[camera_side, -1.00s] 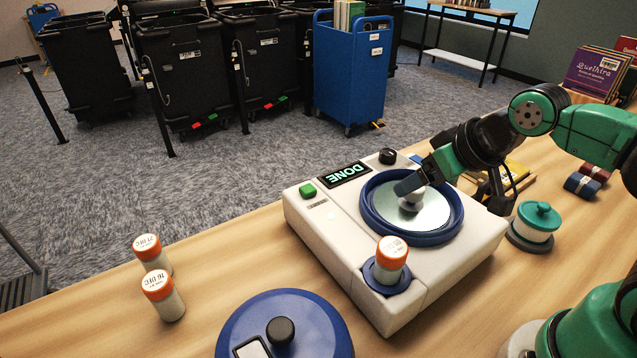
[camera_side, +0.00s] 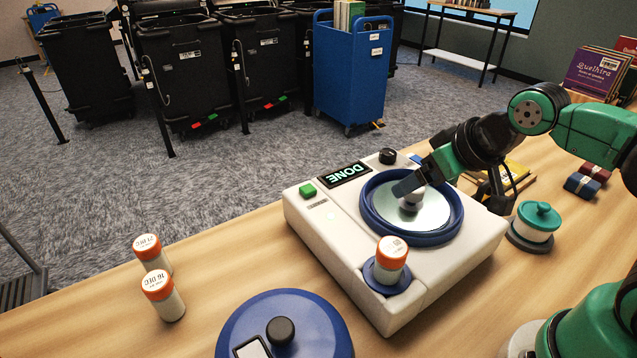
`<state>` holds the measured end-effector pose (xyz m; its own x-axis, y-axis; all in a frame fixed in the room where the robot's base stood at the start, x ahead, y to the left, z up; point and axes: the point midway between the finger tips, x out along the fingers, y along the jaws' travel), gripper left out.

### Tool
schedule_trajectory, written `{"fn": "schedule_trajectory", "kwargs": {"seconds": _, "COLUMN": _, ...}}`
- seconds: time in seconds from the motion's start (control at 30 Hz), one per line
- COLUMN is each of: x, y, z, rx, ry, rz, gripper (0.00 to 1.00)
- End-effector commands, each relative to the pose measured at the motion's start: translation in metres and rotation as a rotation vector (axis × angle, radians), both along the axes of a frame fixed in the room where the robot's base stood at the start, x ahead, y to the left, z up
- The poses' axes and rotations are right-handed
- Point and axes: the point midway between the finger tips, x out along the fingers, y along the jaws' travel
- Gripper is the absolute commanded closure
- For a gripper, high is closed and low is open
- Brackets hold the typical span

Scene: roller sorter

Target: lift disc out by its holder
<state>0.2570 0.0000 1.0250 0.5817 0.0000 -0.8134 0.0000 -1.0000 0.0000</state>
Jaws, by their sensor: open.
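A pale, shiny disc (camera_side: 432,218) lies inside the blue ring (camera_side: 372,222) of a white machine (camera_side: 335,245). My gripper (camera_side: 410,192) is at the holder, coming in from the upper right. Its jaws are open, with a dark finger showing just above the holder's left side. The far finger is hard to make out, and I cannot tell whether either finger touches the holder. The machine's display (camera_side: 344,174) reads DONE.
An orange-capped bottle (camera_side: 391,258) stands in a blue seat on the machine's front corner. Two similar bottles, one in front (camera_side: 163,295), stand at the left. A round blue lid (camera_side: 310,318) with a black knob lies in front. A teal-lidded jar (camera_side: 537,222) is at the right.

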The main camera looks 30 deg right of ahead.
Motion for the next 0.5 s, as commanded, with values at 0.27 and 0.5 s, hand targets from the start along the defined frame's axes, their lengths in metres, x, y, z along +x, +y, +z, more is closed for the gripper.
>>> {"fn": "schedule_trajectory", "kwargs": {"seconds": 0.27, "x": 0.000, "y": 0.000, "z": 0.029, "rx": 0.000, "ry": 0.000, "rz": 0.000, "gripper": 0.20}}
{"fn": "schedule_trajectory", "kwargs": {"seconds": 0.5, "x": 0.000, "y": -0.008, "z": 0.041, "rx": 0.020, "ry": 0.076, "rz": 0.056, "gripper": 0.20}}
